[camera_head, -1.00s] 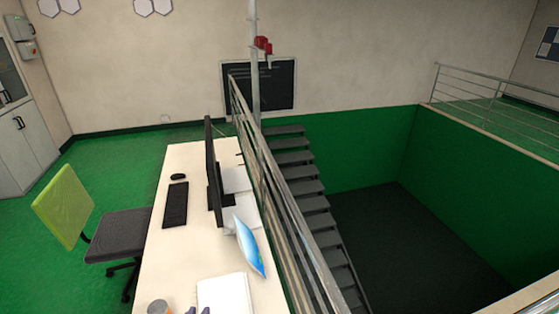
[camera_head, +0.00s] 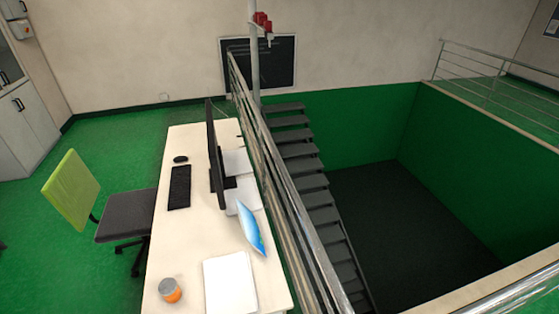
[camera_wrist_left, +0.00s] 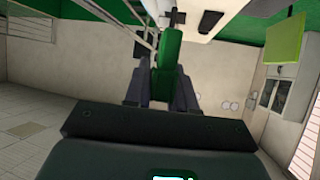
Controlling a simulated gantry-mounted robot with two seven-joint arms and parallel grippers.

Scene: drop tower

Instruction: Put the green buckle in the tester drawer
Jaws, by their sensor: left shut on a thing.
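The green buckle (camera_wrist_left: 167,68) shows in the left wrist view as a rounded green piece between the dark fingers of my left gripper (camera_wrist_left: 162,88). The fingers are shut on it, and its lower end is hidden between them. Neither gripper shows in the head view. I cannot make out a tester drawer in either view.
A white desk (camera_head: 190,235) holds a monitor (camera_head: 215,150), a keyboard (camera_head: 180,187), papers (camera_head: 230,283) and an orange-grey cup (camera_head: 169,290). A chair (camera_head: 125,215) stands left of it. A railing (camera_head: 285,195) and descending stairs (camera_head: 315,198) border a pit on the right.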

